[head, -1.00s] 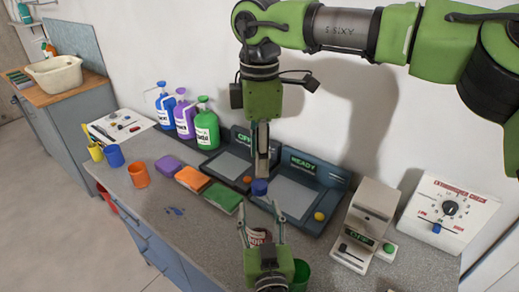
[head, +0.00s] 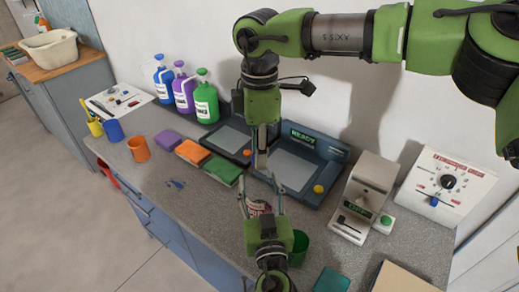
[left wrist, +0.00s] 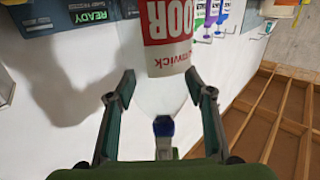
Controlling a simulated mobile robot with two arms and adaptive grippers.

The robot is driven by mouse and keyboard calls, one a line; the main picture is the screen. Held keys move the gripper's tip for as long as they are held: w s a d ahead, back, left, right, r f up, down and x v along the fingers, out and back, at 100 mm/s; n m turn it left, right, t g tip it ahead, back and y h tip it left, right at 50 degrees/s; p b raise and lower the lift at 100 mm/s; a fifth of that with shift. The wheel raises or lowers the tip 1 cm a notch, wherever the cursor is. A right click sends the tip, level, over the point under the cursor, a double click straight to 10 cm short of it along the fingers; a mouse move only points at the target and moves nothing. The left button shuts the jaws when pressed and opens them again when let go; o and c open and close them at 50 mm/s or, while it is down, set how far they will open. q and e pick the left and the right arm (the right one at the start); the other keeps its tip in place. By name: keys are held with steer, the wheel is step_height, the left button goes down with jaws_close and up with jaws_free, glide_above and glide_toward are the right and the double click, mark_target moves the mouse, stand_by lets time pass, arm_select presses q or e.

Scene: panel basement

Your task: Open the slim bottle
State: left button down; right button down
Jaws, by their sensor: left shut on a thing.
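The slim bottle (left wrist: 160,98) is clear, with a red and white label, between the fingers of my left gripper (left wrist: 160,76) in the left wrist view. Its blue cap (left wrist: 163,126) shows there at the narrow end, with a grey part right beside it. In the head view my left gripper (head: 262,186) is low at the counter, its fingers pointing up the picture, shut on the bottle. A red and white label (head: 258,208) shows between those fingers. My right gripper (head: 262,152) points down just above; its fingertips overlap the bottle's top, and the cap is hidden there.
A READY panel (head: 318,150) stands behind. Sponges (head: 193,153), cups (head: 138,148) and pump bottles (head: 205,103) are to the left. A grey device (head: 365,195) and a dial box (head: 445,187) are to the right. A green cup (head: 299,247) is close to my left gripper.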

steer(key=n, duration=2.8)
steer(key=shift+r, duration=0.1)
steer(key=n, duration=0.5)
steer(key=shift+n, duration=0.4)
steer(key=n, duration=1.3)
steer(key=shift+n, duration=0.4)
steer(key=n, duration=0.6)
steer(key=shift+n, duration=0.3)
